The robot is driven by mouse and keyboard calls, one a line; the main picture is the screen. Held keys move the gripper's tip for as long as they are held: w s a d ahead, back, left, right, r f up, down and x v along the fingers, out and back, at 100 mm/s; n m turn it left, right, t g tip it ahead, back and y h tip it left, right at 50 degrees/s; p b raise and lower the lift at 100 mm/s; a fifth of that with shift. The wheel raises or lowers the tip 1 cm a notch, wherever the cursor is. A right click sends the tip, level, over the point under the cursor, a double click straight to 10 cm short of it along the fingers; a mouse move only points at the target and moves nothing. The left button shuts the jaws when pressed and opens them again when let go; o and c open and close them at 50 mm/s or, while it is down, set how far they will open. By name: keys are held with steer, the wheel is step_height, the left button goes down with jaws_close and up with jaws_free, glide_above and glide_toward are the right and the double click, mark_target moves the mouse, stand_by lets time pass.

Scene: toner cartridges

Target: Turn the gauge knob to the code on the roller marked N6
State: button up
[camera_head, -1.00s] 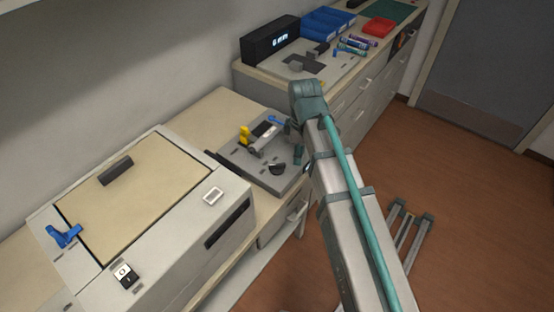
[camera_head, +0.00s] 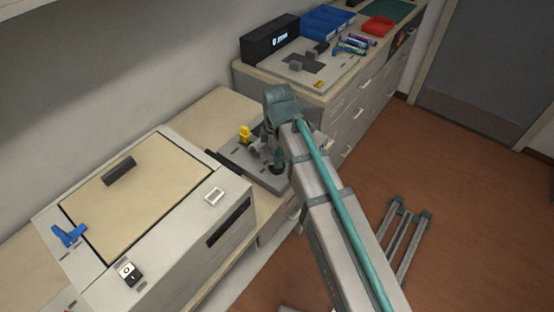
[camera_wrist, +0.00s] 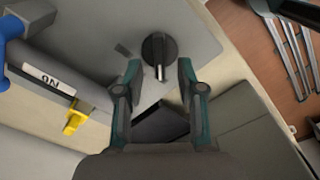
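The gauge knob (camera_wrist: 158,48) is a round black dial with a light pointer bar, on a grey plate (camera_wrist: 205,42) in the wrist view. My gripper (camera_wrist: 158,68) is open, its two teal-tipped fingers apart, with the knob's pointer end in line with the gap between them. I cannot tell whether they touch it. The grey roller (camera_wrist: 85,88) lies at the left with a white label (camera_wrist: 48,80), read upside down as N6. In the head view my arm and gripper cover much of the fixture plate (camera_head: 232,152) and the knob.
A yellow clamp piece (camera_wrist: 72,122) stands beside the roller, with a blue part (camera_wrist: 5,45) at the left edge. In the head view a large printer-like machine (camera_head: 140,190) stands left of the fixture. A black display box (camera_head: 268,42) and blue bins (camera_head: 325,22) stand at the back.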

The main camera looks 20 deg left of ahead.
steer(key=shift+f, duration=1.4)
steer(key=shift+c, duration=0.3)
jaws_close()
